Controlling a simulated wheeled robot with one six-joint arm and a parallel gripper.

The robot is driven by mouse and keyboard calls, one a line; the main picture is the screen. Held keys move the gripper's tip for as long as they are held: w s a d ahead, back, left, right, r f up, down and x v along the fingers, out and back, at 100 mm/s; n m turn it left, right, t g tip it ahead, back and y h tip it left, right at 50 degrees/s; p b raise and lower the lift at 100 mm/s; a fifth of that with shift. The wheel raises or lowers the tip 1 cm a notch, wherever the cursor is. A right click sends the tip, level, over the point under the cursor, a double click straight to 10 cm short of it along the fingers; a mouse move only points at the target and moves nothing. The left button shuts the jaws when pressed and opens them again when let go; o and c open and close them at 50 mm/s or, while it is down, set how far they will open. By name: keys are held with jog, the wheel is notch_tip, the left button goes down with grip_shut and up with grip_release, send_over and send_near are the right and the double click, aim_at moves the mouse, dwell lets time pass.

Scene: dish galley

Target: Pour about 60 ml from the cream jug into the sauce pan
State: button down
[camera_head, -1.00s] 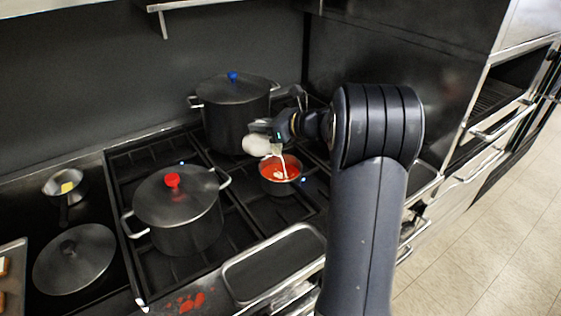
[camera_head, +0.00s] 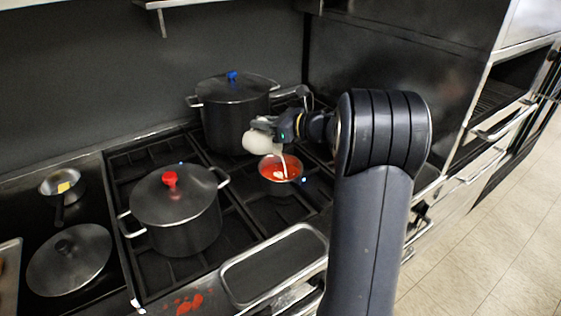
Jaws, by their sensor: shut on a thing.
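The cream jug (camera_head: 257,143) is white and held tilted above the sauce pan. My gripper (camera_head: 272,126) is shut on it, and my arm comes in from the right. A thin white stream runs from the jug down into the pan. The sauce pan (camera_head: 283,187) is small and dark and sits on the hob, holding red sauce (camera_head: 272,166) with a pale patch of cream on it. The amount left in the jug is hidden.
A large pot with a blue knob (camera_head: 236,124) stands just behind the jug. A pot with a red knob (camera_head: 175,215) stands to the left. A tray (camera_head: 270,268) lies in front. A loose lid (camera_head: 68,260) and a small pan with butter (camera_head: 57,187) are at far left.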

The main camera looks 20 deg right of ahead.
jog(key=shift+s+d+r+t+y+b, duration=0.25)
jog(key=shift+s+d+t+y+b, duration=0.2)
jog(key=shift+b, duration=0.85)
jog(key=shift+r, duration=0.1)
jog(key=shift+w+a+r+p, duration=0.2)
jog(key=shift+r+p, duration=0.1)
jog(key=shift+p, duration=0.6)
jog(key=shift+w+a+g+h+p, duration=0.3)
jog(key=shift+g+h+p, duration=0.15)
jog(key=shift+p, duration=0.6)
jog(key=w+g+h+p, duration=0.1)
jog(key=p, duration=0.2)
jog(key=shift+a+f, duration=0.4)
jog(key=shift+w+a+g+p, duration=0.1)
jog(key=shift+g+p, duration=0.2)
jog(key=shift+p, duration=0.65)
jog(key=shift+w+f+p, duration=0.1)
jog(key=shift+f+p, duration=0.1)
jog(key=shift+p, duration=0.2)
jog(key=shift+f+h, duration=0.3)
jog(key=shift+f, duration=0.05)
jog(key=shift+a+r+p, duration=0.1)
jog(key=shift+r+p, duration=0.15)
jog(key=shift+p, duration=0.1)
